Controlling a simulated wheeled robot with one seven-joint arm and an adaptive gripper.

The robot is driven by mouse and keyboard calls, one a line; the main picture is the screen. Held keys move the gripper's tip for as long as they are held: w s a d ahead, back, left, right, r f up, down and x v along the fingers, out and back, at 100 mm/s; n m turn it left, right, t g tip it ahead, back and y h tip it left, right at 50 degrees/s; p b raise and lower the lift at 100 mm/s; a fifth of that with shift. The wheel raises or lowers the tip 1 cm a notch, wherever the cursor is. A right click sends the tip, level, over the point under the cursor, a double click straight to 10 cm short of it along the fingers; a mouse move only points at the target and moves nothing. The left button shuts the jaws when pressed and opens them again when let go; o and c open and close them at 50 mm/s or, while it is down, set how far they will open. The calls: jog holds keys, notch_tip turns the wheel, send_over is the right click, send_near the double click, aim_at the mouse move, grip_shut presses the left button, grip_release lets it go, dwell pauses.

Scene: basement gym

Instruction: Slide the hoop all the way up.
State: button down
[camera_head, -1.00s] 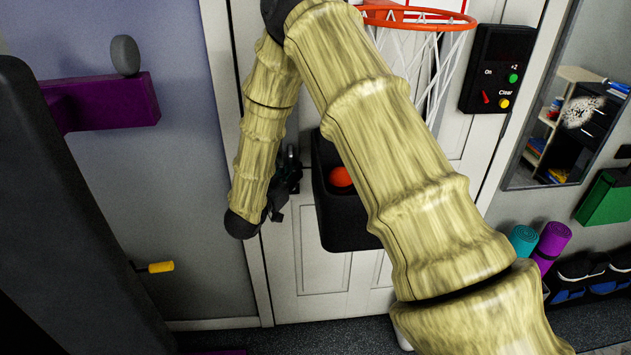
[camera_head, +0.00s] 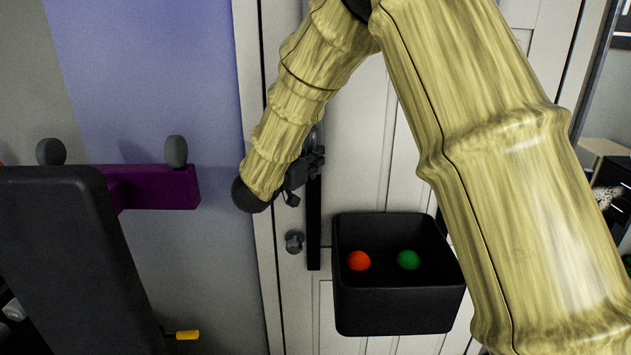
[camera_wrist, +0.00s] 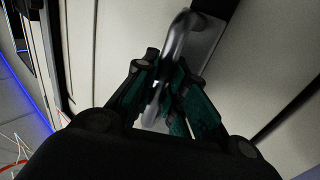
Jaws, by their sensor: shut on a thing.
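The hoop is not visible in the head view, where my arm covers much of the door. In the wrist view, a thin red curve with white strands (camera_wrist: 14,150) at the lower left looks like part of the hoop and net. My gripper (camera_head: 306,172) is at the door's left side, at the top of the visible part of a black vertical bar (camera_head: 314,225). In the wrist view my gripper (camera_wrist: 162,88) is shut on a bent grey metal handle (camera_wrist: 178,42), fixed to a metal plate. The gripped part is partly hidden by the fingers.
An open black bin (camera_head: 395,312) with a red ball (camera_head: 359,260) and a green ball (camera_head: 408,260) is at the door below my arm. A grey knob (camera_head: 294,242) is beside the bar. A purple support (camera_head: 165,187) and dark padded board (camera_head: 75,255) stand left.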

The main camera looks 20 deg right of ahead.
notch_tip(320, 180, up, 16)
jog(key=p, duration=0.5)
jog(key=shift+f, duration=0.15)
jog(key=c, duration=1.8)
grip_release()
jog(key=shift+c, duration=0.2)
jog(key=shift+o, duration=0.6)
jog(key=shift+a, duration=0.15)
jog(key=v, duration=1.1)
jog(key=shift+s+a, duration=0.3)
